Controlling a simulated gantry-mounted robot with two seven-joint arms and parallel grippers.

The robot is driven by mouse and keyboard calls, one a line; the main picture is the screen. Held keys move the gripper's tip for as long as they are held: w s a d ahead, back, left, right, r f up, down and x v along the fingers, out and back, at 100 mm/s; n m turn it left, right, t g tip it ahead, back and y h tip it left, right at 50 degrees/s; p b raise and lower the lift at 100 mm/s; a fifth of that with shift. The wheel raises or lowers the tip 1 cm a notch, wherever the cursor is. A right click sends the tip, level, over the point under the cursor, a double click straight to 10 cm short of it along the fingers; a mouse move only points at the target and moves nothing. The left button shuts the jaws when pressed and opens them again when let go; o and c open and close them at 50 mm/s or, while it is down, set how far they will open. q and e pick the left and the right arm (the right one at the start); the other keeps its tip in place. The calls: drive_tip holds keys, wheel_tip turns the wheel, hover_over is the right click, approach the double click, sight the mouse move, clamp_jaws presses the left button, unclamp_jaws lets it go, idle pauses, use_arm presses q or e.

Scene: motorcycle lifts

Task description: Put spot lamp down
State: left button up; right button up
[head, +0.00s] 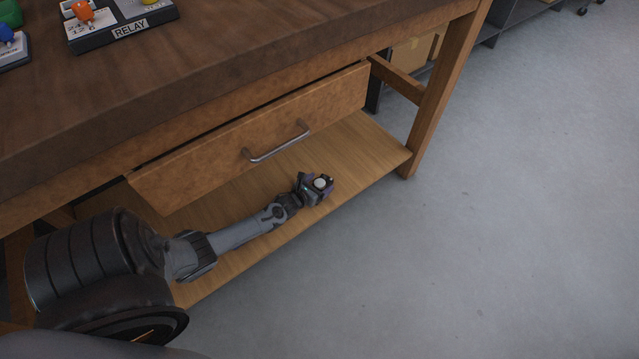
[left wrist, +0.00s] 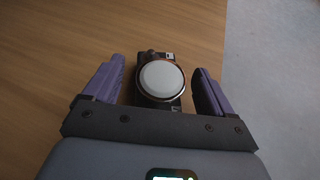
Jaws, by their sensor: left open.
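The spot lamp (left wrist: 161,80) has a round white face and a dark body. In the left wrist view it rests on the wooden lower shelf (left wrist: 60,50), between the two purple fingers of my left gripper (left wrist: 160,88). The fingers are open, with a gap on each side of the lamp. In the head view my left gripper (head: 322,186) is over the lower shelf (head: 365,150), and the lamp's white face (head: 320,183) shows at its tip. My right gripper is not in view.
A workbench drawer (head: 225,160) with a metal handle (head: 277,143) is above the shelf. The bench top (head: 220,50) holds a board marked RELAY (head: 130,28). A bench leg (head: 440,95) stands at the shelf's right end. Clear grey floor (head: 500,220) lies to the right.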

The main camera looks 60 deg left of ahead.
use_arm(q)
drive_tip(key=p+v, duration=0.6)
drive_tip(key=v, duration=0.4)
drive_tip(key=shift+r, duration=0.1)
drive_tip(key=shift+s+d+r+p, duration=0.1)
drive_tip(key=shift+s+d+p, duration=0.05)
drive_tip(key=shift+s+p, duration=0.2)
drive_tip(key=shift+s+d+r, duration=0.1)
drive_tip(key=shift+s+d, duration=0.05)
drive_tip(key=shift+d, duration=0.1)
drive_tip(key=d+r+n+g+h, duration=0.2)
drive_tip(key=d+r+n, duration=0.2)
drive_tip(key=d+n, duration=0.5)
drive_tip(key=d+r+n+g+h, duration=0.1)
drive_tip(key=d+r+n+g, duration=0.25)
drive_tip(key=d+n, duration=0.6)
drive_tip(key=s+d+r+n+g+h, duration=0.1)
drive_tip(key=s+d+r+n, duration=0.4)
drive_tip(key=r, duration=0.3)
drive_tip(key=s+d+r+n+g+h, duration=0.1)
drive_tip(key=s+d+r+n+g, duration=0.1)
drive_tip(key=s+d+r+n, duration=0.3)
wheel_tip(320, 180, up, 3)
drive_tip(key=shift+s+d+f+n, duration=0.1)
drive_tip(key=shift+s+d+n, duration=0.2)
drive_tip(key=shift+d+n, duration=0.45)
